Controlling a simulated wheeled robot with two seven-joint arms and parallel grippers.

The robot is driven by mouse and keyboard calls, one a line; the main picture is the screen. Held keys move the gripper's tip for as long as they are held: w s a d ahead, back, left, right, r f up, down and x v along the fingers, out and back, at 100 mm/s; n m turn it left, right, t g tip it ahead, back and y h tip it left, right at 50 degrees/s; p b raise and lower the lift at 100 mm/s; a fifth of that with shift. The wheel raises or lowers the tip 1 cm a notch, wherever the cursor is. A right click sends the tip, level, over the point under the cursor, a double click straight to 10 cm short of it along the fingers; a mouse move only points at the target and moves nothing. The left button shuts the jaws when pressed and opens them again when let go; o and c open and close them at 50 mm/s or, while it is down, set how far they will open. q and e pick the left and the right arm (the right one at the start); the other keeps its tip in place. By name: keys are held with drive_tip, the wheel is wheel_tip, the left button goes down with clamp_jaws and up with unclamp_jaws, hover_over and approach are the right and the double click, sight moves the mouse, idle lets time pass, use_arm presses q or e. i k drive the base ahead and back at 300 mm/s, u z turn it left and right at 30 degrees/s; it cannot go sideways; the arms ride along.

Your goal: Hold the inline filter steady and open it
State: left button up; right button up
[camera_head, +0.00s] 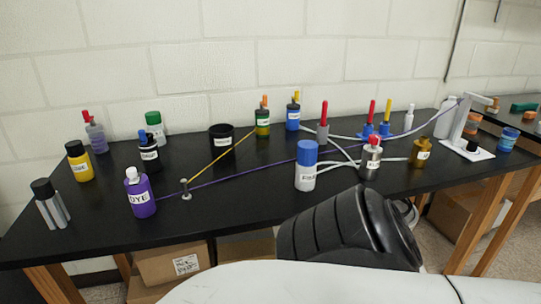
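A white cylinder with a blue cap (306,168) stands upright near the front middle of the black table and carries a label too small to read surely. Pale tubing meets or passes behind it, so it looks like the inline filter. The cap sits on the body. A steel cylinder with a red top (370,160) stands to its right, also by the tubing. I cannot be certain which is the filter. Neither gripper shows. A black ribbed part, seemingly my own arm, rises in front of the table's front edge, below and right of the blue-capped cylinder.
A purple DYE bottle (140,194) and a small metal post (185,189) stand at front left. Purple and yellow lines cross the black table (235,205). Several bottles line the back. A brown bottle (419,154) stands right. The front centre-left tabletop is mostly clear.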

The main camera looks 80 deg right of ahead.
sight(305, 181)
drive_tip(key=z, duration=2.4)
